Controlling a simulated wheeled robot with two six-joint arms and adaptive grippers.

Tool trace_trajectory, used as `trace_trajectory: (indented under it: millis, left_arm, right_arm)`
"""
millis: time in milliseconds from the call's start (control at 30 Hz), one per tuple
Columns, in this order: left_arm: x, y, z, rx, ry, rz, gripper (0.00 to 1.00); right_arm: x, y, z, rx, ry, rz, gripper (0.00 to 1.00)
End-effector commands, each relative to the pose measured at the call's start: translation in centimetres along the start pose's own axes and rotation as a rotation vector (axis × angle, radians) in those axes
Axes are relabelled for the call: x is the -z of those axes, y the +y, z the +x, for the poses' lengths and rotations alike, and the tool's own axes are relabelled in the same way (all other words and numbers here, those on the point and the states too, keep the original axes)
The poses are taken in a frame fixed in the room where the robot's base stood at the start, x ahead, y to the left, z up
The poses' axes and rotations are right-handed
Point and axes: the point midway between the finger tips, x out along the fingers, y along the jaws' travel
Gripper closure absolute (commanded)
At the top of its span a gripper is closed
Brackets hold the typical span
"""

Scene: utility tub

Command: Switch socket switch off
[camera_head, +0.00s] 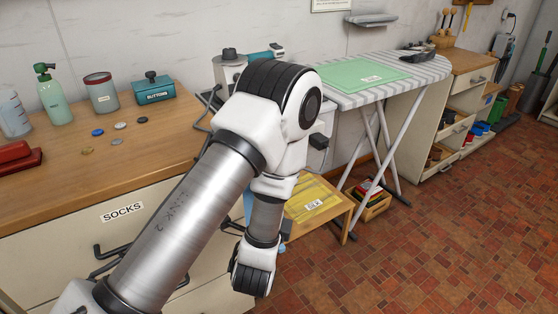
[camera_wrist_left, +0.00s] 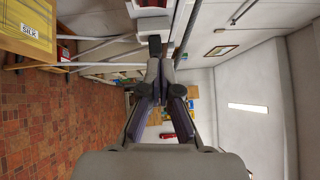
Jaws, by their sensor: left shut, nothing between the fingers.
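No socket switch can be made out for certain. In the head view my left arm crosses the middle and covers much of the wall side, and its gripper is not clearly seen there. In the left wrist view my left gripper (camera_wrist_left: 160,98) is shut and empty, fingertips together. A small dark part (camera_wrist_left: 154,45) shows just beyond the fingertips beside a white body (camera_wrist_left: 150,12). I cannot tell whether they touch. In the head view a dark part (camera_head: 318,141) sticks out right of my arm, and I cannot tell what it belongs to. My right gripper is not in view.
A wooden-topped dresser (camera_head: 165,150) with bottles, a tin and a teal buttons box (camera_head: 153,88) stands left. A low table with yellow silk (camera_head: 318,200) and a striped ironing board (camera_head: 430,70) stand beyond my arm. The brick floor (camera_head: 440,240) is clear at right.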

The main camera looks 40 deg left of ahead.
Motion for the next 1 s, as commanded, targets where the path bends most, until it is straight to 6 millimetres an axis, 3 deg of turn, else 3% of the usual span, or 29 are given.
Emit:
trace_trajectory:
  millis: [167,600,800,1000]
  left_arm:
    - [-0.1,-0.1,1.5,0.002,-0.004,-0.004,1.00]
    - [-0.6,0.0,10.6,0.000,-0.006,-0.005,1.00]
    - [-2.6,0.0,12.5,0.000,-0.003,-0.003,1.00]
    - [-2.9,0.1,12.8,-0.001,0.000,0.000,1.00]
  right_arm:
    - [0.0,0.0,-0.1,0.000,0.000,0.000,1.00]
    - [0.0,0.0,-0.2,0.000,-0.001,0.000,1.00]
    - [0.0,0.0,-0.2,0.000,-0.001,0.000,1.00]
    - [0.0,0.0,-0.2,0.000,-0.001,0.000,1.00]
